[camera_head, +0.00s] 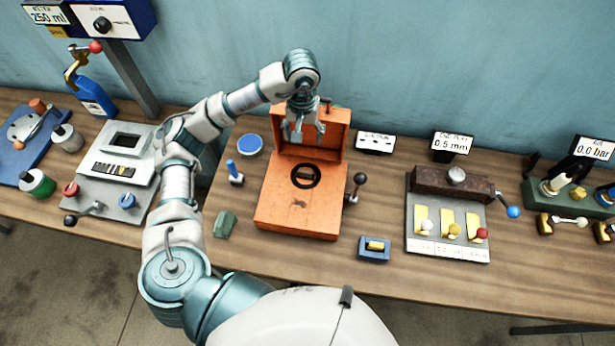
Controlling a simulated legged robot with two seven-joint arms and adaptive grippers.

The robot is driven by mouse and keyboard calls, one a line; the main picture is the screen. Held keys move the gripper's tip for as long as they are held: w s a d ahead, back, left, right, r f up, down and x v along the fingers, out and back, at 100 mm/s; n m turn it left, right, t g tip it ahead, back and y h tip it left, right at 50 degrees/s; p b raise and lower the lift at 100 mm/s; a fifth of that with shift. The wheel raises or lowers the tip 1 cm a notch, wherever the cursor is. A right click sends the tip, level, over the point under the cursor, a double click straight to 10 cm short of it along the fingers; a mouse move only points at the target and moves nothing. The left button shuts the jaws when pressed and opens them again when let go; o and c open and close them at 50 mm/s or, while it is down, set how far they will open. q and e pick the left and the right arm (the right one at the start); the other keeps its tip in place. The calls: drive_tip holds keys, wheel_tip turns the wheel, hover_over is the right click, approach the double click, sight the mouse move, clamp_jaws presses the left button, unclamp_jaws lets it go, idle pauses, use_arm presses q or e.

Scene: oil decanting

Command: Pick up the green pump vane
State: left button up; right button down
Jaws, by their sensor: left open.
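A small green block (225,223), which looks like the green pump vane, lies on the table near the front edge, left of the orange box. My left gripper (305,138) is open and points down over the back of the orange box (297,218), in front of its raised lid. It is empty as far as I can see, and well apart from the green block, up and to the right of it. My right gripper is not in view.
A blue-handled piece (235,172) and a round blue-topped dish (250,145) stand left of the box. A black-knobbed lever (358,185) sticks out on its right. A blue tray (374,248) holds a yellow piece. Bare table lies around the green block.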

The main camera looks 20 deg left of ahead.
use_arm(q)
wheel_tip(320, 180, down, 3)
drive_tip(key=b, duration=0.2)
drive_tip(key=p, duration=0.2)
hover_over(306, 170)
drive_tip(key=f, duration=1.1)
drive_tip(key=shift+s+a+f, duration=0.1)
drive_tip(key=shift+s+f, duration=0.2)
drive_tip(key=shift+f, duration=0.05)
wheel_tip(306, 170, down, 4)
drive_tip(key=shift+w+f+p, duration=0.15)
drive_tip(key=shift+f+p, duration=0.05)
drive_tip(key=shift+p, duration=0.6)
drive_tip(key=shift+f, duration=0.5)
drive_tip(key=c, duration=1.3)
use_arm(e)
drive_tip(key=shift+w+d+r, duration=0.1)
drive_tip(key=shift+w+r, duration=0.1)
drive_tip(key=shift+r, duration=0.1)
use_arm(q)
drive_tip(key=shift+r, duration=0.1)
